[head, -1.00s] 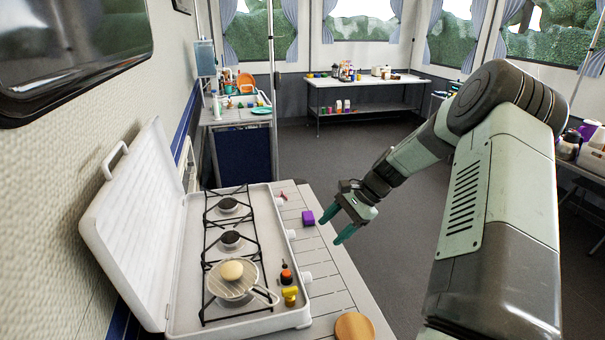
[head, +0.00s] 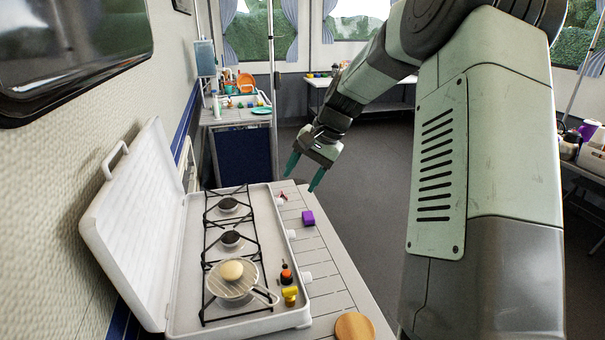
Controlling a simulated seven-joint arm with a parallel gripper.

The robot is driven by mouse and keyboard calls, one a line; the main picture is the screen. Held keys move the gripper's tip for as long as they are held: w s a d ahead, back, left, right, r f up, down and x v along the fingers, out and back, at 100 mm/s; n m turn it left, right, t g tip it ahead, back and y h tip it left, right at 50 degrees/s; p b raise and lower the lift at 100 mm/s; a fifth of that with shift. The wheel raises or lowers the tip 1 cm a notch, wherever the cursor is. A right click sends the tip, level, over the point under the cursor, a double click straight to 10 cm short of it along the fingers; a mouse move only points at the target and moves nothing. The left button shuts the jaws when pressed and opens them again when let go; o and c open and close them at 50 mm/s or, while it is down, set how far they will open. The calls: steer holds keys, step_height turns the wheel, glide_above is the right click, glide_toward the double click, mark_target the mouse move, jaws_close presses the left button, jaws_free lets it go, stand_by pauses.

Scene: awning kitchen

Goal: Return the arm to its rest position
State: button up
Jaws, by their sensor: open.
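My gripper (head: 299,181) is open and empty. Its two teal fingers point down and slightly left, above the far right part of the side table that holds the stove. My arm (head: 440,150) reaches in from the right, bent high at the elbow, and covers much of the right half of the head view.
A white camping stove (head: 180,290) with its lid up holds a pan (head: 232,291) with a round pale item (head: 231,270). A purple block (head: 308,218), a yellow item (head: 290,296) and a round wooden board (head: 354,327) are nearby. The floor (head: 370,200) beyond is clear.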

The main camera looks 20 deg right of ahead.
steer(key=shift+a+r, duration=0.1)
steer(key=s+a+r+n+h, duration=0.1)
steer(key=s+a+r+n, duration=0.2)
steer(key=s, duration=0.4)
steer(key=s+a+r+n+h, duration=0.2)
steer(key=s+a+r, duration=0.1)
steer(key=s+r, duration=0.3)
steer(key=s+a+n, duration=0.2)
steer(key=s+n, duration=0.2)
steer(key=s, duration=1.6)
steer(key=r+t, duration=0.1)
steer(key=d+r+m+t+h, duration=0.1)
steer(key=r, duration=0.1)
steer(key=r+t, duration=0.1)
steer(key=shift+s+d+r+h, duration=0.2)
steer(key=shift+d+r+h, duration=0.1)
steer(key=shift+d, duration=0.1)
